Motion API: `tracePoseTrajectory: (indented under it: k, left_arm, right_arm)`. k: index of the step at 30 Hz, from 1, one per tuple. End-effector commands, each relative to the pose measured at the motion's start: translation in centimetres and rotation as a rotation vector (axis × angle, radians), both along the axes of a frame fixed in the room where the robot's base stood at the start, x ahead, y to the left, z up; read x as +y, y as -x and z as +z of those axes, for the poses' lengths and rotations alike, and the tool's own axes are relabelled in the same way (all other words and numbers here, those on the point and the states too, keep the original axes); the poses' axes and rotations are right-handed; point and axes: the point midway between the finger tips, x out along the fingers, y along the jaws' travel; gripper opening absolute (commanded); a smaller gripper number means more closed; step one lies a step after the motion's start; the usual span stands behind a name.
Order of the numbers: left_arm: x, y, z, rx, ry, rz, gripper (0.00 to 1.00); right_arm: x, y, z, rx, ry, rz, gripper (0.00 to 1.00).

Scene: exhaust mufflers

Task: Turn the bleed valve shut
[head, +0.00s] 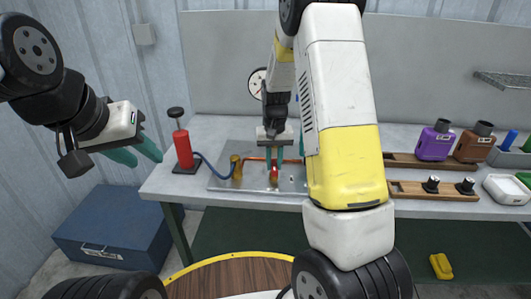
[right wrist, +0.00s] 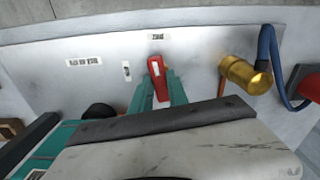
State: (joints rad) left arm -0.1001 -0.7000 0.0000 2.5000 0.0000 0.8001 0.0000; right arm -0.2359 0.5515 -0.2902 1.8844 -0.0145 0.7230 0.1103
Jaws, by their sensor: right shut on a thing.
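The bleed valve's red handle (head: 274,174) stands on a metal plate (head: 225,180) on the bench. In the right wrist view, the red handle (right wrist: 158,82) has a pale mark on it and points up the picture, leaning slightly. My right gripper (head: 275,160) reaches down over the plate with its teal fingers shut on the handle, one on each side; it also shows in the right wrist view (right wrist: 161,92). The valve body under the handle is hidden by the gripper. My left gripper (head: 137,154) is open and empty, in the air left of the bench.
A brass cylinder (head: 235,167) stands left of the handle; a blue hose (head: 212,171) joins it to a red pump (head: 183,148). A dial gauge (head: 257,82) is behind my right gripper. Purple (head: 434,144) and brown (head: 473,146) bottles stand at right. A blue chest (head: 105,235) is on the floor.

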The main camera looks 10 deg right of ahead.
Motion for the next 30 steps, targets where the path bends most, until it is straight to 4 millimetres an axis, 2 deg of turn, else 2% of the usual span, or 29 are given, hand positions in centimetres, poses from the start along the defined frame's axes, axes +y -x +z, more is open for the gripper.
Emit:
tracePoseTrajectory:
  k: [12,27,28,30]
  left_arm:
    - [0.00,0.00,0.00,0.000,0.000,0.000,0.36]
    - [0.00,0.00,0.00,0.000,0.000,0.000,0.36]
    - [0.00,0.00,0.00,0.000,0.000,0.000,0.36]
    - [0.00,0.00,0.00,0.000,0.000,0.000,0.36]
  right_arm:
    - [-0.01,-0.11,0.09,-0.003,0.000,-0.166,0.00]
    - [0.00,-0.12,0.10,-0.003,-0.001,-0.185,0.00]
    - [0.00,-0.12,0.10,-0.004,0.000,-0.185,0.22]
    - [0.00,-0.11,0.09,-0.003,-0.001,-0.185,0.36]
